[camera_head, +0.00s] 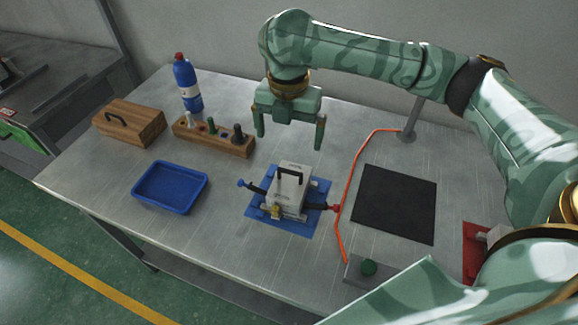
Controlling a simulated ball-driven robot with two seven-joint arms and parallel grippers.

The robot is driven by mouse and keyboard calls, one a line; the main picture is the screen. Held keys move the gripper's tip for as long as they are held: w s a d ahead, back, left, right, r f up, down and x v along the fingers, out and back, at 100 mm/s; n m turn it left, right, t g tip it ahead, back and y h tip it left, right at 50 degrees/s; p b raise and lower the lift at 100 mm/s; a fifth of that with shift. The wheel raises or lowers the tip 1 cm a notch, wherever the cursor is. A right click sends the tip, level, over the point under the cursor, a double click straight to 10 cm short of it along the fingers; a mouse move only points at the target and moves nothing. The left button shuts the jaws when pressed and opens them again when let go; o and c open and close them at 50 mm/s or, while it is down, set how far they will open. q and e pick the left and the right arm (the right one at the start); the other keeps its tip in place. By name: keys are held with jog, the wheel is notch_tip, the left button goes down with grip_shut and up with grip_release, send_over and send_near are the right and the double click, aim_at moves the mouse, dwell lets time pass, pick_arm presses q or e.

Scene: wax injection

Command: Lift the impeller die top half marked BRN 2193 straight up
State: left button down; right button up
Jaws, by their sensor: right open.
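The impeller die (290,187) sits near the middle of the metal table, a pale block with a black handle on top. It stands on a blue mat (258,222), with dark clamp arms tipped blue at its left and red at its right. A small brass fitting shows at its front. The marking on the die is too small to read. My right gripper (289,143) hangs above and just behind the die, fingers pointing down and spread apart, with nothing between them. It does not touch the handle. My left gripper is not in view.
A blue tray (139,193) lies left of the die. A wooden tool rack (240,149), a wooden box (122,137) and a blue bottle (187,82) stand behind it.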

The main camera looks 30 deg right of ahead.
aim_at(289, 171)
notch_tip(289, 171, down, 11)
jog(key=b, duration=0.4)
jog(key=shift+r+b, duration=0.2)
jog(key=shift+b, duration=0.2)
jog(key=shift+s+f, duration=0.15)
jog(key=shift+f, duration=0.15)
notch_tip(289, 171, down, 5)
jog(key=b, duration=0.3)
jog(key=shift+d, duration=0.15)
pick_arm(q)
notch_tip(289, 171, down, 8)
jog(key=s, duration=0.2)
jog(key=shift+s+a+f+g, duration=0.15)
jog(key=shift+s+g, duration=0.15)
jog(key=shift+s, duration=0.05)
pick_arm(e)
jog(key=shift+r, duration=0.15)
jog(key=c, duration=1.6)
jog(key=shift+r, duration=0.15)
